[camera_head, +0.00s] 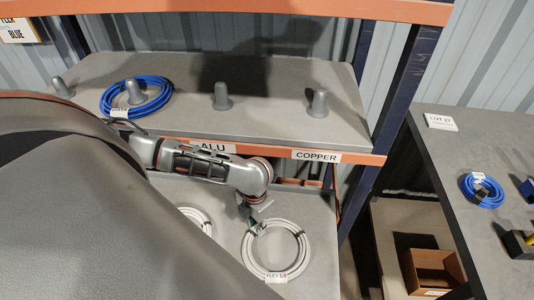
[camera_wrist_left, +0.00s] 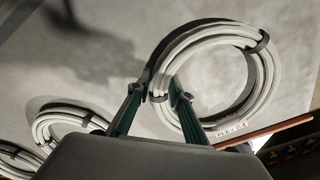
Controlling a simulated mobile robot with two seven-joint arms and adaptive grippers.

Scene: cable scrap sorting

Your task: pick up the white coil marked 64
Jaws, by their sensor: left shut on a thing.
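The white coil marked 64 (camera_head: 303,248) lies at the right of the lower shelf, its tag reading FLEX 64 toward the front. My left gripper (camera_head: 257,228) reaches down over the coil's upper left side and is shut on it. In the left wrist view, the fingers (camera_wrist_left: 160,92) stand on both sides of the left part of the white coil's ring (camera_wrist_left: 268,70). I cannot tell whether the coil is clear of the shelf. My right gripper is not in view.
Another white coil (camera_head: 207,223) lies to the left, partly hidden by my arm. The upper shelf (camera_head: 270,100) has grey pegs and a blue coil (camera_head: 157,84), with a COPPER label (camera_head: 317,156) on its edge. A side table (camera_head: 455,155) holds another blue coil (camera_head: 468,189).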

